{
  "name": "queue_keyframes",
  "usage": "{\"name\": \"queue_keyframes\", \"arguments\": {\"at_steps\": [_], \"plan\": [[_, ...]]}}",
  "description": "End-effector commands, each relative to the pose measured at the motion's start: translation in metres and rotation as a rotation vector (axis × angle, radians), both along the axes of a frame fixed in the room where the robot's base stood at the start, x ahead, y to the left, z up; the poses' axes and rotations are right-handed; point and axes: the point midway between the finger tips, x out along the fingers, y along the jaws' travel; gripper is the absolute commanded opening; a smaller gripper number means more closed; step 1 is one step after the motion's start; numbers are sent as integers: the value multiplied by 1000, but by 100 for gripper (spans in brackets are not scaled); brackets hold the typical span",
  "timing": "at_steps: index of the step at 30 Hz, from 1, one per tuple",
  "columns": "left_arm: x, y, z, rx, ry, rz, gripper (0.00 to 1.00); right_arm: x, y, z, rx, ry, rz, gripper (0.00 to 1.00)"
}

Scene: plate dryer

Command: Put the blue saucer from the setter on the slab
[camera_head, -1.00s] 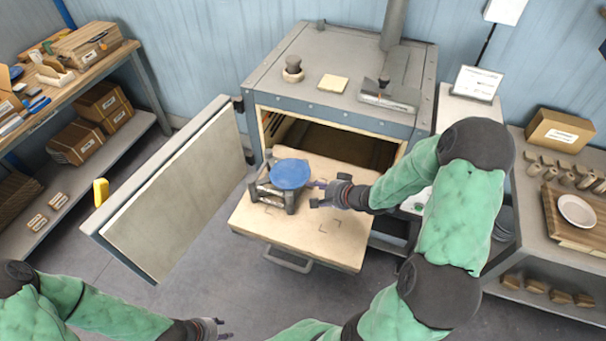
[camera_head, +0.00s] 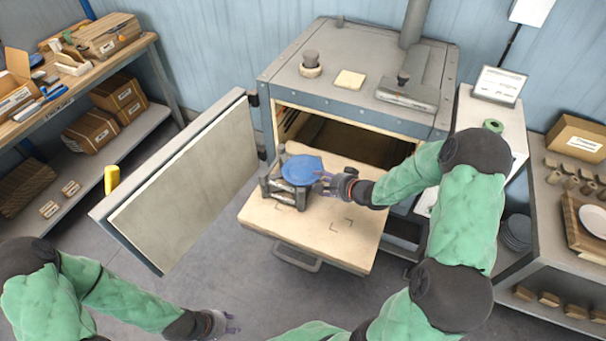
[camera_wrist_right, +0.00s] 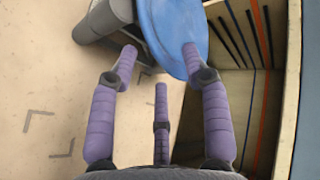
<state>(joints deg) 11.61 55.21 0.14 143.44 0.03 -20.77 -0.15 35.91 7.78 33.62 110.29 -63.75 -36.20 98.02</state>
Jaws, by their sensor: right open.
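The blue saucer (camera_head: 302,169) rests on the dark grey setter (camera_head: 290,193), which stands on the pale slab (camera_head: 312,226) drawn out at the kiln's mouth. In the right wrist view the saucer (camera_wrist_right: 176,32) is at the top, with the setter (camera_wrist_right: 95,18) left of it. My right gripper (camera_head: 324,184) is at the saucer's right edge. Its fingers (camera_wrist_right: 160,62) are open, with the saucer's rim lying between their tips; I cannot tell whether they touch it. My left gripper (camera_head: 228,324) hangs low at the bottom, away from the slab; its finger state is unclear.
The kiln (camera_head: 360,90) stands behind the slab, its door (camera_head: 190,180) swung open to the left. Corner marks (camera_head: 342,222) show on the clear front right of the slab. A shelf with a white plate (camera_head: 593,221) is at right, a workbench (camera_head: 80,80) at left.

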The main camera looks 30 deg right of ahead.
Motion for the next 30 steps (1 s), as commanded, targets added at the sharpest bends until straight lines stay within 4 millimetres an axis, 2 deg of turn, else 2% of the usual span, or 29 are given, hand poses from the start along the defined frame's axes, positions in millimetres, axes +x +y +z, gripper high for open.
{"name": "queue_keyframes", "arguments": {"at_steps": [1, 6, 14, 19, 30], "plan": [[0, 0, -5, 0, 0, 0, 40, 6, 3, -7, 0, 0, 4, 48], [0, 0, -9, 0, 0, 0, 40, 18, 6, -13, -1, 1, 1, 48], [0, 0, -8, 0, 0, 0, 40, 20, 6, -13, -1, 0, 1, 48], [0, 0, -8, 0, 0, 0, 40, 20, 6, -13, 0, 1, 0, 0], [0, 0, -8, 0, 0, 0, 40, 19, 6, -13, 0, 1, -1, 0]]}}
